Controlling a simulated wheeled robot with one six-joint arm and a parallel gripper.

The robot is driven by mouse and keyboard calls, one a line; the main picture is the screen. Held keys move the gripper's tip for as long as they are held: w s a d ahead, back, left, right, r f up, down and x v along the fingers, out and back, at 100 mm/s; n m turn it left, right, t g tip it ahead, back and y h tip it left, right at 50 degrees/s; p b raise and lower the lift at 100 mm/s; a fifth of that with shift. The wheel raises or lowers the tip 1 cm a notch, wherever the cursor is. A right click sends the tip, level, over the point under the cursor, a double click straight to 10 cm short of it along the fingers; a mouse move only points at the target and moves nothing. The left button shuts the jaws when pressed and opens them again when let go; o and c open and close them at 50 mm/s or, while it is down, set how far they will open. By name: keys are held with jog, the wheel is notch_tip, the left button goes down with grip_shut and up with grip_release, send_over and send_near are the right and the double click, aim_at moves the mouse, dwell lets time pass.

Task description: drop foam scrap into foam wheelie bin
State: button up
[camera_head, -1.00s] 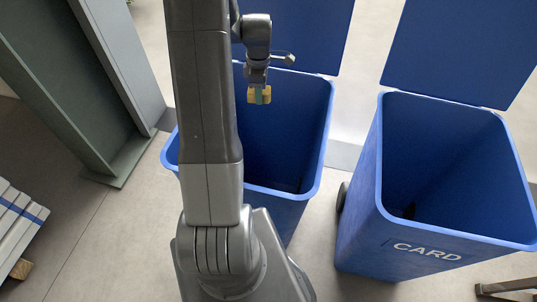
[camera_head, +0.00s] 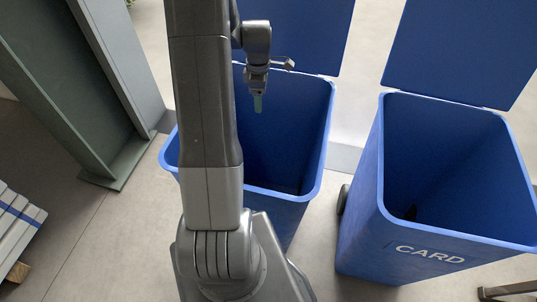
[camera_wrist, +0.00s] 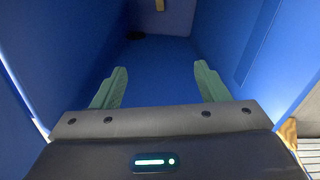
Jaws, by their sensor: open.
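My gripper (camera_head: 258,103) hangs inside the mouth of the left blue bin (camera_head: 313,180), the foam wheelie bin by its position under my gripper; its front label is hidden by my arm. In the wrist view the two green fingers of my gripper (camera_wrist: 160,66) are wide apart with nothing between them.
A grey-green metal frame (camera_head: 95,90) stands at left, and white-and-blue stacked pieces (camera_head: 18,225) lie at lower left.

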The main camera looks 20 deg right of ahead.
notch_tip(320, 180, up, 14)
jog(key=b, duration=0.1)
jog(key=shift+f, duration=0.25)
notch_tip(320, 180, down, 10)
jog(key=p, duration=0.3)
dwell(0.7)
jog(key=shift+f, duration=0.1)
